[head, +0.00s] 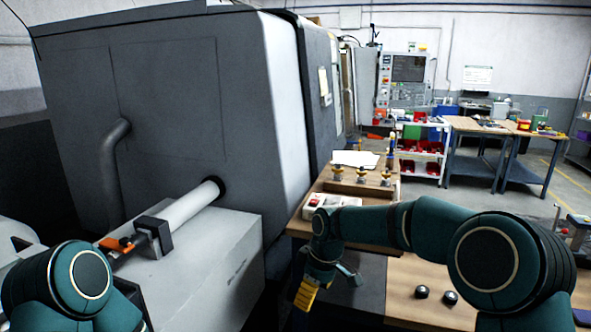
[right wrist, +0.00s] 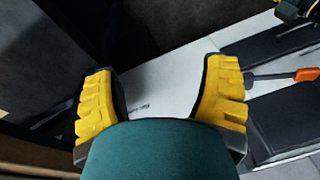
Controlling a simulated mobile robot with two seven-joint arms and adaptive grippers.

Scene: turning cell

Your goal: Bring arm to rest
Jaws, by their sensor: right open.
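My right arm reaches in from the right in the head view, its forearm running left over the workbench. Its right gripper (head: 306,294) hangs down past the bench's left end, beside the grey machine housing. In the right wrist view the right gripper (right wrist: 160,72) has its two yellow-padded fingers spread wide, with nothing between them. My left arm (head: 72,285) shows as a teal joint at the lower left of the head view. Its gripper is not visible.
A large grey machine (head: 180,110) fills the left, with a light bar (head: 190,208) entering it above a grey cabinet (head: 205,265). The wooden bench (head: 425,305) carries two black knobs (head: 450,298), a red-buttoned control box (head: 330,202) and yellow-topped holders (head: 361,173). Carts stand behind.

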